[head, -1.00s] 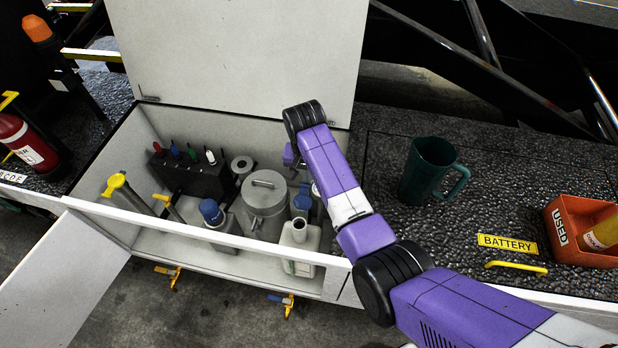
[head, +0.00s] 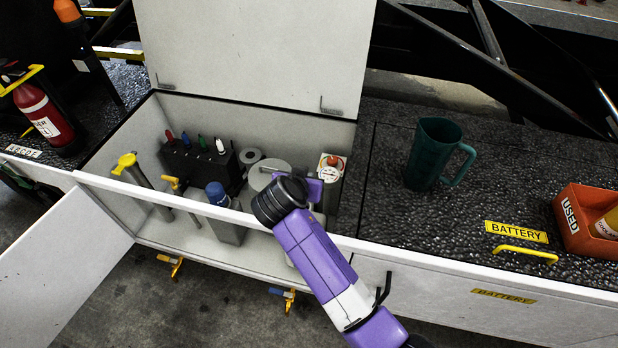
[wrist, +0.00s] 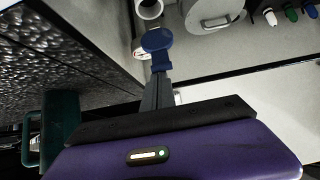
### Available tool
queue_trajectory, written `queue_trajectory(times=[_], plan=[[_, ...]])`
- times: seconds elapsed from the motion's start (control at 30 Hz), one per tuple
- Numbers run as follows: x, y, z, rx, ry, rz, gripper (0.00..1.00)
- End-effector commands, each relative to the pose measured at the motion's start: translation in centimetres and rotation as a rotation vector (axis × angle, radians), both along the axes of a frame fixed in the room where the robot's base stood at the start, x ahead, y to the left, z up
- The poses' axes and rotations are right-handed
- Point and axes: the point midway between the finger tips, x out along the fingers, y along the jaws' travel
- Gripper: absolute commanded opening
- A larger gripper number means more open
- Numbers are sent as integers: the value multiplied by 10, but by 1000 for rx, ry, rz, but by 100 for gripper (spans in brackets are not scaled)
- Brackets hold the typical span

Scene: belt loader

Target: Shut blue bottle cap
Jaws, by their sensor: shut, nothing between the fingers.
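A blue round cap (wrist: 157,40) shows in the wrist view, close to a pale open ring-shaped mouth (wrist: 150,9) at the top edge. My gripper (wrist: 158,76) is shut and empty, with its fingertips just below the cap in that picture; I cannot tell whether they touch it. In the head view my arm hides this cap and most of the pale jug it stood by. A second blue cap (head: 215,191) sits on a grey bottle (head: 226,232) left of my arm.
The open white bin (head: 110,190) also holds a grey lidded canister (wrist: 214,14), a black rack (head: 195,168), a yellow-topped tube (head: 125,162) and a gauge (head: 330,174). A green mug (head: 431,155) and an orange box (head: 585,235) stand to the right.

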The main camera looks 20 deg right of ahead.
Motion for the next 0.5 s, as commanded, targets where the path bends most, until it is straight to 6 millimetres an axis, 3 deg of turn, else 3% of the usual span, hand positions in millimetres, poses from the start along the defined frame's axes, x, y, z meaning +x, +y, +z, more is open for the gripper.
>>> queue_trajectory(times=[0.03,0.5], plan=[[-5,4,-11,-20,-26,3,0],[-32,23,-29,-202,-280,2,0]])
